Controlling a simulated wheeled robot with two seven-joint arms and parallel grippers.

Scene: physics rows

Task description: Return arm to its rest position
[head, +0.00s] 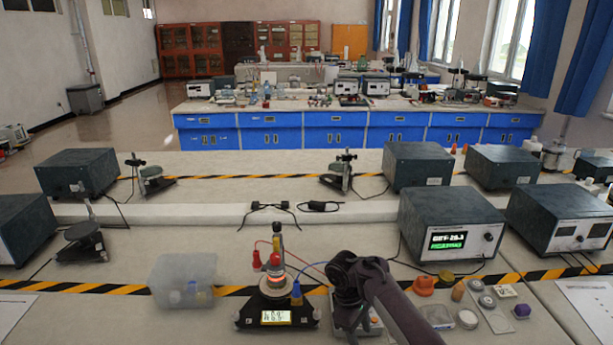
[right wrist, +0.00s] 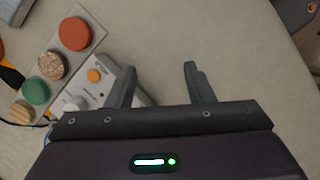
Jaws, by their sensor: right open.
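My right arm (head: 395,305) reaches in from the lower right in the head view, its dark wrist end above the bench beside a small scale. My right gripper (right wrist: 158,82) shows in the right wrist view with its two dark fingers spread apart and nothing between them. Below it are bare bench surface and a white device with an orange button (right wrist: 95,76), partly hidden by the left finger. My left arm and gripper are not in the head view.
A power supply (head: 450,222) stands behind right. Small coloured parts (head: 424,285) lie to the right. A strip with round discs (right wrist: 75,34) is near my gripper.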

